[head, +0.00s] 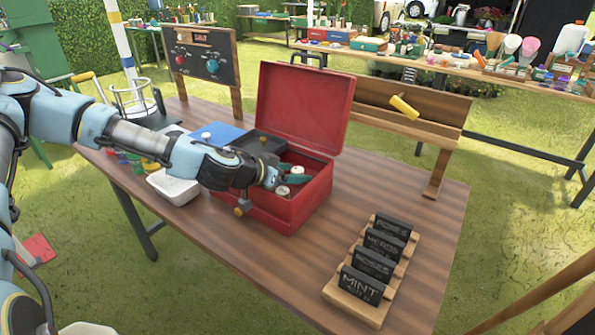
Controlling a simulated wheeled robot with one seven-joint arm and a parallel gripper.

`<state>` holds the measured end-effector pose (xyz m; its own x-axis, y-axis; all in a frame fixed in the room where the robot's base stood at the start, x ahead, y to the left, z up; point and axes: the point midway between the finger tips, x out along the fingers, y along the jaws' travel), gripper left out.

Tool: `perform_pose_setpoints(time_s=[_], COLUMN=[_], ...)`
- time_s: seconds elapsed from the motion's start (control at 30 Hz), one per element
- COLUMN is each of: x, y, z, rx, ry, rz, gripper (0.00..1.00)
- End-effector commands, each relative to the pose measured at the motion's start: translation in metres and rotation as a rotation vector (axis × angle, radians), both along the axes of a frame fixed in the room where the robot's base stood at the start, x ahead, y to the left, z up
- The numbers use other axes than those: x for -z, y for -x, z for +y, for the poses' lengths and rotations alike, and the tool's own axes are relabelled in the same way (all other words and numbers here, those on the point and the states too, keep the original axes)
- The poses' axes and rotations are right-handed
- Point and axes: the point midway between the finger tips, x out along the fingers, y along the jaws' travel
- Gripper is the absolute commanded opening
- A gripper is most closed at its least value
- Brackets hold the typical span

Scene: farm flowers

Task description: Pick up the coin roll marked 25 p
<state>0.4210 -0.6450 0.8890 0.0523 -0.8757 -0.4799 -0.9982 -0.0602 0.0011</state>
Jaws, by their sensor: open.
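An open red metal box (319,204) stands on the wooden table, with its lid raised at the back. Inside it are small pale round-topped pieces that look like coin rolls, one at the back (297,169) and one nearer the front (282,190). No 25 p marking is readable at this size. My gripper (290,182) is open, with its teal fingers over the box's interior close to these pieces. I cannot tell whether the fingers touch either piece. My arm and gripper hide the left part of the box.
A dark tray (262,143) sits at the box's back left. A white dish (172,188) and blue item (214,133) lie to the left. A wooden rack with black labels (366,268) stands front right. The table (262,268) is clear in front of the box.

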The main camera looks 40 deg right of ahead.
Motion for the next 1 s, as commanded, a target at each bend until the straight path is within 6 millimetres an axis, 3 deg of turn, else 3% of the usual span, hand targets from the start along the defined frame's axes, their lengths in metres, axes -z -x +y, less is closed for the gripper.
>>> perform_pose_setpoints(time_s=[0.2, 0.47, 1.0], x=[0.008, 0.009, 0.009], y=[-0.001, -0.001, -0.001], z=[-0.016, -0.017, -0.017], rx=[0.000, 0.000, 0.000], ry=[0.001, 0.001, 0.001], rz=[0.000, -0.001, -0.001], gripper=[0.77, 0.76, 0.15])
